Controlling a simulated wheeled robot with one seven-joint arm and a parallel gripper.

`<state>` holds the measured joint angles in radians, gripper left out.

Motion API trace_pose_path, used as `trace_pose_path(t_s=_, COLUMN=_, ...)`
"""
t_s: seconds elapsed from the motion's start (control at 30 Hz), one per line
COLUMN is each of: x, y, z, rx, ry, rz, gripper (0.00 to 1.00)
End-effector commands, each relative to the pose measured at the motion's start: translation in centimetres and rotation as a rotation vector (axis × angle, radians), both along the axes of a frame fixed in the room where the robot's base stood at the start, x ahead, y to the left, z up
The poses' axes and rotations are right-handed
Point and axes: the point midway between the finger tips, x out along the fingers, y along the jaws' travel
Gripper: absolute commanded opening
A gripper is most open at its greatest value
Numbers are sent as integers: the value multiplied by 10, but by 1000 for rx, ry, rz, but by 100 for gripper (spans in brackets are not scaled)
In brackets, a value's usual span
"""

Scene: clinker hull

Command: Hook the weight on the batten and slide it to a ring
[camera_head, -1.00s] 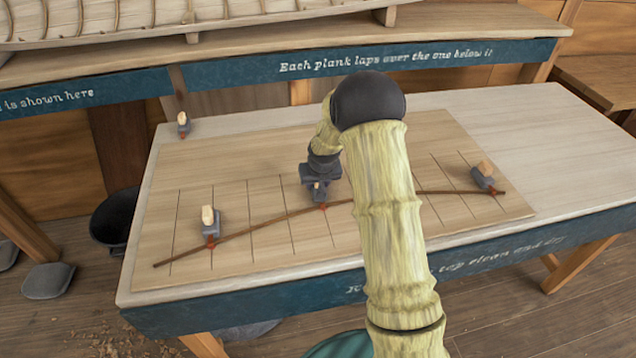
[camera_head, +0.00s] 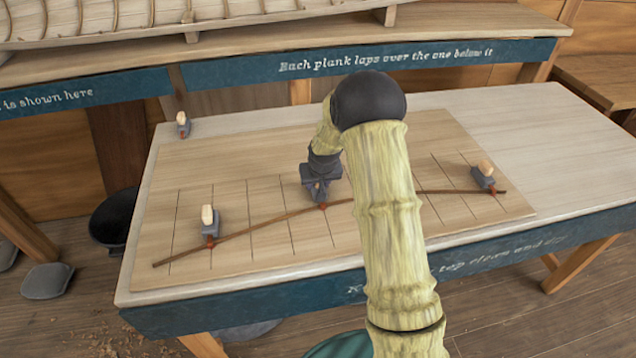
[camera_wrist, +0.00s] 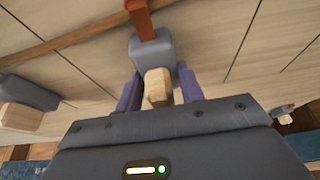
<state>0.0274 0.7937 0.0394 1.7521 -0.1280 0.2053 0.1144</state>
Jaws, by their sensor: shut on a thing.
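A thin brown batten (camera_head: 270,221) curves across the board. My gripper (camera_head: 321,192) is over the middle of the batten, shut on a grey weight with a pale wooden knob. In the wrist view, the held weight (camera_wrist: 153,50) stands between my purple fingers (camera_wrist: 158,92), and its red hook (camera_wrist: 140,18) reaches the batten. Whether the hook is fully over the batten is hard to tell. A left weight (camera_head: 209,228) and a right weight (camera_head: 485,177) stand at the batten with red hooks touching it. Another weight (camera_head: 183,124) stands apart at the table's back left corner. I cannot make out a ring.
The wooden board (camera_head: 270,155) with thin dark lines lies on a pale table (camera_head: 540,130) with a blue front edge. The table's right side is clear. A planked hull (camera_head: 90,20) rests on a shelf behind. A black bucket (camera_head: 112,215) stands left on the floor.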

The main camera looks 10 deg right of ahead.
Motion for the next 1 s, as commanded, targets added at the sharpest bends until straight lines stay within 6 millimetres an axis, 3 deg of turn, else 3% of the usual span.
trace_pose_path(t_s=0.17, x=1, y=0, z=2, rx=0, ry=-4, rz=0, gripper=0)
trace_pose_path(t_s=0.2, x=1, y=0, z=2, rx=0, ry=-4, rz=0, gripper=44)
trace_pose_path(t_s=0.3, x=1, y=0, z=1, rx=0, ry=-3, rz=0, gripper=63)
trace_pose_path(t_s=0.67, x=-1, y=0, z=1, rx=0, ry=1, rz=0, gripper=63)
trace_pose_path(t_s=1.0, x=-15, y=0, z=37, rx=1, ry=-3, rz=-2, gripper=63)
